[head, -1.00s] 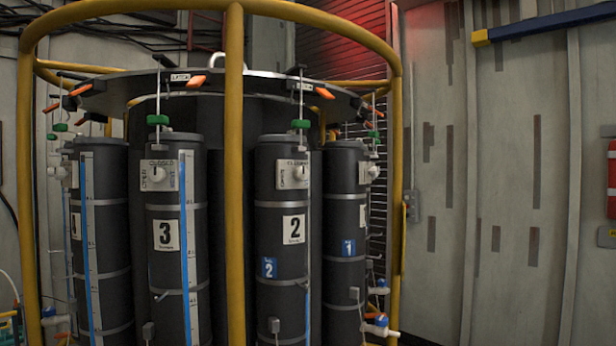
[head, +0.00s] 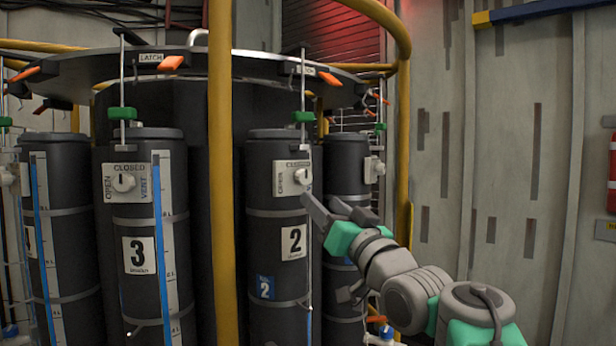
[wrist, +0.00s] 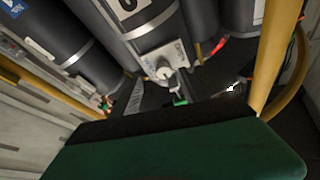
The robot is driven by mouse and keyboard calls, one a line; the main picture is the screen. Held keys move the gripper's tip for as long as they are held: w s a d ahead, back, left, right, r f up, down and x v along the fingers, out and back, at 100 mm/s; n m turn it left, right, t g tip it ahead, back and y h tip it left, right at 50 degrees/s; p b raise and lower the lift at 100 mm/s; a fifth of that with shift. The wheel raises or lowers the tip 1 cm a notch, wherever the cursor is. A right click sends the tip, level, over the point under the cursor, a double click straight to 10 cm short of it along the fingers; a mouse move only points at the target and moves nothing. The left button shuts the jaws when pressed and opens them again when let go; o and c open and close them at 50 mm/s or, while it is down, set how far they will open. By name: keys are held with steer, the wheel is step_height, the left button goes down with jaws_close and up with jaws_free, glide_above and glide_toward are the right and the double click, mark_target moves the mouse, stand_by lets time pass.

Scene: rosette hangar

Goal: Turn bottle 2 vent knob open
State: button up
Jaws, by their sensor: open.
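Bottle 2 (head: 262,222) is a dark grey cylinder with a white "2" label. Its vent knob (head: 303,177) is a small white knob on a pale plate near the bottle's top. The knob's pointer direction is too small to tell. My gripper (head: 325,206) is open and empty, just below and right of the knob, with its jaws pointing up and left. Contact cannot be told, but nothing is between the jaws. In the wrist view the knob (wrist: 164,72) and its plate show upside down beyond the dark green gripper body (wrist: 180,152).
Bottle 3 (head: 140,215) stands left, with its own knob. Bottle 1 (head: 346,170) stands right, partly behind my arm. A yellow post (head: 221,150) rises left of bottle 2, and another yellow frame bar (head: 403,170) stands right. Orange-handled latches (head: 329,79) hang overhead.

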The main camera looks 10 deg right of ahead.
mark_target(306, 180)
steer(key=shift+y, duration=0.3)
steer(key=p+x, duration=0.2)
steer(key=x, duration=0.2)
steer(key=r+p+x, duration=0.1)
steer(key=p+x, duration=0.1)
steer(key=x, duration=0.2)
steer(key=shift+s+r, duration=0.15)
steer(key=shift+s, duration=0.1)
steer(key=shift+d, duration=0.1)
steer(key=shift+c, duration=0.3)
jaws_close()
